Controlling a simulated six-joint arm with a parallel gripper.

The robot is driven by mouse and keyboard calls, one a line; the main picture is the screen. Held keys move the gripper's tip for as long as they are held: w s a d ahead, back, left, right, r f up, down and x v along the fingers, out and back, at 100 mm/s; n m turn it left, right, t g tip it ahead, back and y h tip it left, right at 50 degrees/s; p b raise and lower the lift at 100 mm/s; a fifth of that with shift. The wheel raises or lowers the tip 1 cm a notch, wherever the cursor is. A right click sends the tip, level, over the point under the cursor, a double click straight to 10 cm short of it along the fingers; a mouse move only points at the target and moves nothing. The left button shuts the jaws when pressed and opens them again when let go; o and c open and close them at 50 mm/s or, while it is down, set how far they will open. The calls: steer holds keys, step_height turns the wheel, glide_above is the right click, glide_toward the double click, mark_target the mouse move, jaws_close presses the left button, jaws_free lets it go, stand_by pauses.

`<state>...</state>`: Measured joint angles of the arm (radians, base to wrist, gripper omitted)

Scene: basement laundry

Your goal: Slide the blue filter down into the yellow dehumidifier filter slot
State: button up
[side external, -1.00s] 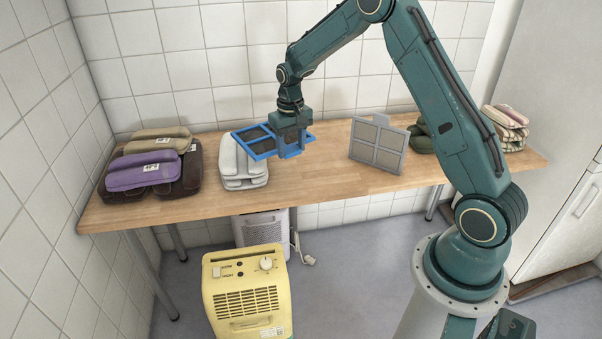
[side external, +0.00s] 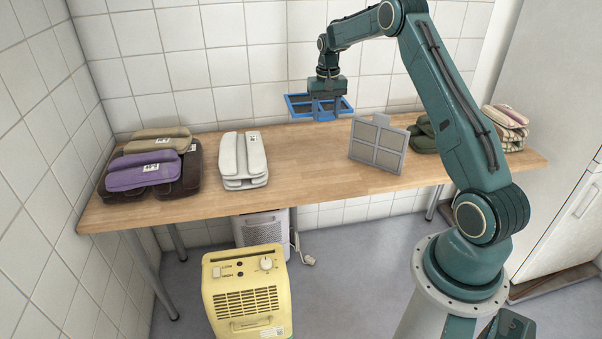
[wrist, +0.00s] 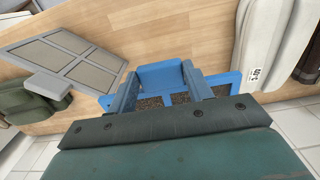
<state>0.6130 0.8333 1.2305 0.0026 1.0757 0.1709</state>
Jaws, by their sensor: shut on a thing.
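My gripper (side external: 326,96) is shut on the blue filter (side external: 297,101) and holds it in the air near the back of the wooden table, by the tiled wall. The filter lies roughly flat, with a blue frame and dark mesh panels. In the wrist view the filter (wrist: 228,82) shows partly behind my gripper (wrist: 165,95), which covers much of it. The yellow dehumidifier (side external: 247,297) stands on the floor in front of the table, low in the side view.
A grey filter (side external: 378,146) stands tilted on the wooden table (side external: 300,170), right of my gripper. Folded white cloths (side external: 243,158) and a purple-topped stack (side external: 143,172) lie to the left. Green (side external: 425,137) and checked (side external: 504,127) bundles lie right. A grey unit (side external: 262,229) stands under the table.

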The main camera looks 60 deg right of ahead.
glide_above(323, 171)
step_height(323, 171, down, 16)
steer(key=shift+w+r, duration=0.1)
steer(key=shift+r, duration=0.15)
steer(key=shift+f, duration=2.3)
steer(key=o, duration=1.1)
step_height(323, 171, up, 12)
steer(key=shift+r, duration=0.2)
